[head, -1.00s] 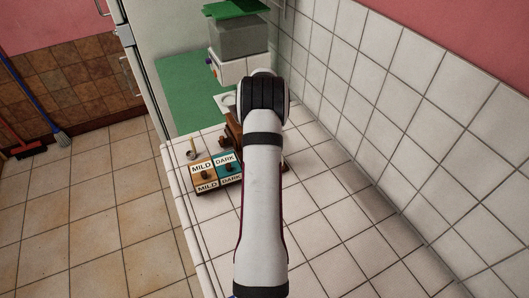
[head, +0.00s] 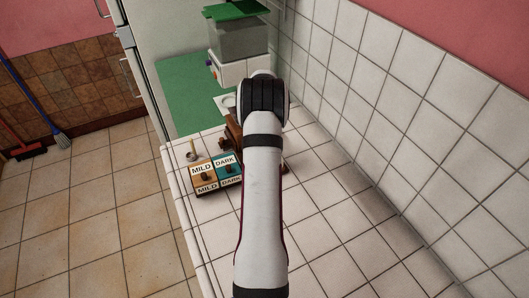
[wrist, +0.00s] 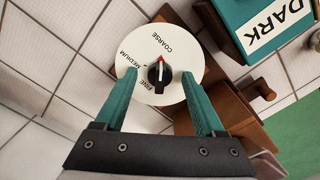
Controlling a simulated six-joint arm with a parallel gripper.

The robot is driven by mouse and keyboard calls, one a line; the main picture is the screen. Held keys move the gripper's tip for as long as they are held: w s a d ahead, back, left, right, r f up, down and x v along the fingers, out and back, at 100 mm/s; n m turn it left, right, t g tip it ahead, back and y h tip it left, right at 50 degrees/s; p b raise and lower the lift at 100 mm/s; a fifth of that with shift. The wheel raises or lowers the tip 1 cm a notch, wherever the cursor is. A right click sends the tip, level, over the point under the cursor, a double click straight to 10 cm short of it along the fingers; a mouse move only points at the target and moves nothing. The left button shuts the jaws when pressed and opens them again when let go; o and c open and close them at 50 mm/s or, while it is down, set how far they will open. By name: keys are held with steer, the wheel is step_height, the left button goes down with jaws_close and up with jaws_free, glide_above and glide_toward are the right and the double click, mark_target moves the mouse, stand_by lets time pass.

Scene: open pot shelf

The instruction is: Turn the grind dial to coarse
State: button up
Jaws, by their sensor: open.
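The grind dial (wrist: 141,41) is a round white disc in the wrist view, marked COARSE, MEDIUM and FINE. At its middle is a black knob (wrist: 159,75) with a red mark. The red mark points up in the picture, toward the word COARSE. My gripper (wrist: 154,76) is open, with one teal finger on each side of the knob. I see gaps between the fingers and the knob. The brown wooden grinder body (wrist: 239,98) shows beside and behind the dial. In the head view the grinder (head: 233,130) is mostly hidden behind my arm, and the dial is not visible.
Two tins, MILD (head: 201,175) and DARK (head: 226,166), stand left of my arm near the counter's left edge. The DARK tin (wrist: 262,31) also shows in the wrist view. A grey-and-white machine (head: 238,45) stands farther back. The tiled counter (head: 330,235) on the right is clear.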

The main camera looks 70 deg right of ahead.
step_height(320, 180, up, 16)
steer(key=shift+f, duration=0.1)
stand_by(0.4)
steer(key=w+a+r+n, duration=0.25)
steer(key=w+a, duration=0.35)
steer(key=a, duration=0.3)
steer(key=w+a+r+n, duration=0.25)
steer(key=w+a, duration=0.25)
steer(key=a, duration=0.4)
steer(key=a+r+n+y, duration=0.1)
steer(key=a+r+n, duration=0.15)
steer(key=a, duration=1.45)
steer(key=s+a+f+n, duration=0.2)
steer(key=s+a+n, duration=0.1)
steer(key=s+a, duration=0.4)
steer(key=s+a+f+n, duration=0.3)
steer(key=s+a, duration=0.4)
steer(key=a, duration=0.1)
steer(key=shift+a+y, duration=0.25)
steer(key=shift+y, duration=0.15)
